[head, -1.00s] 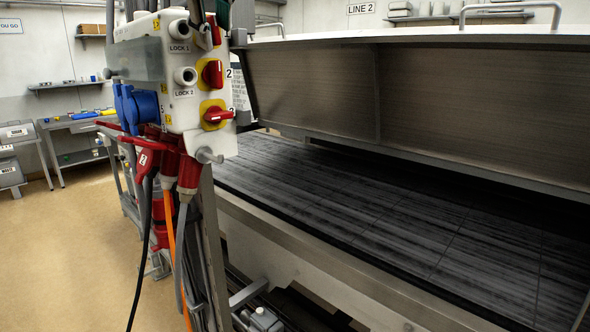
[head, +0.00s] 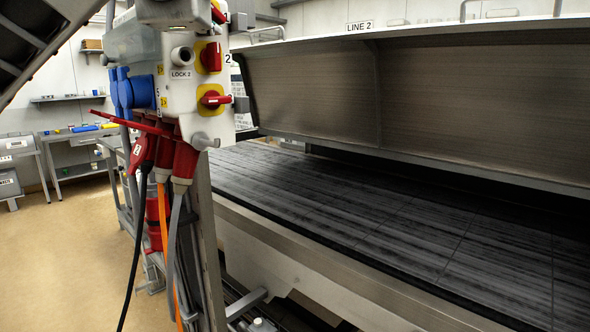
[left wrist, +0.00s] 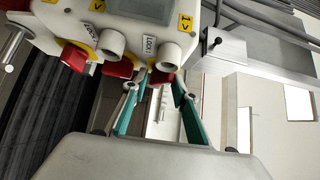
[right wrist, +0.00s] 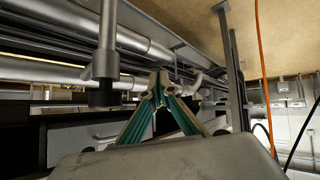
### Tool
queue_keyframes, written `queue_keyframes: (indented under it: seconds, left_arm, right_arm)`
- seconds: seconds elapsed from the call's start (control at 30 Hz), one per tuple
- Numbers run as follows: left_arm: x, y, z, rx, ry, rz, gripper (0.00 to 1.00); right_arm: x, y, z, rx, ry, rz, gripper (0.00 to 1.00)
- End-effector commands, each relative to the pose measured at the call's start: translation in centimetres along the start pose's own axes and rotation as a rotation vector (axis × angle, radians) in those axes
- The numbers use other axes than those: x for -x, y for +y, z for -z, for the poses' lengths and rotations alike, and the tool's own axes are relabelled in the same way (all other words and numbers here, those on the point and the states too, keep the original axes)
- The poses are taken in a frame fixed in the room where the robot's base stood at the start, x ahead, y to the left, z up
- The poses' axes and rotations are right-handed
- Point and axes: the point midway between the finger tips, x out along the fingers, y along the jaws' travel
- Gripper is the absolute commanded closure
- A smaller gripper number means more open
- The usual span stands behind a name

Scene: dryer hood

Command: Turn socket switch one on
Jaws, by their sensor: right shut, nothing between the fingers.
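In the left wrist view, a red handle (left wrist: 160,76) shows beside the lock 1 knob (left wrist: 168,58), near the yellow label "1" (left wrist: 185,22). My left gripper (left wrist: 156,88) is open, with its teal fingers apart and the red handle just ahead, between the fingertips; contact cannot be told. My right gripper (right wrist: 158,82) is shut and empty, near metal pipes and frame bars.
A second switch (head: 210,57) and a lower one (head: 213,99) sit below. Red plugs (head: 185,160) with hanging cables are under the box. The dryer hood (head: 450,110) stands over a dark belt (head: 380,215) at right. Open floor (head: 70,260) lies at left.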

Motion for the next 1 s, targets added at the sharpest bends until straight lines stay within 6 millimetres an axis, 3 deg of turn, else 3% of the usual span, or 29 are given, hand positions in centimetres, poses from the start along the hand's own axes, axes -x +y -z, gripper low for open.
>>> queue_keyframes:
  seconds: [0.3, 0.57, 1.0]
  left_arm:
    - [4.5, 0.0, 0.1, -0.007, 0.001, 0.003, 0.74]
    - [6.8, 0.0, 0.0, -0.006, 0.0, 0.002, 0.74]
    - [3.4, 4.4, 2.8, 0.055, 0.086, -0.106, 0.74]
  right_arm:
    - [-0.7, -0.3, -1.4, -0.001, -0.008, 0.002, 1.0]
    - [-1.0, -0.4, -2.0, -0.002, -0.012, 0.003, 1.0]
    - [-0.7, -0.3, -1.4, -0.001, -0.008, 0.002, 1.0]
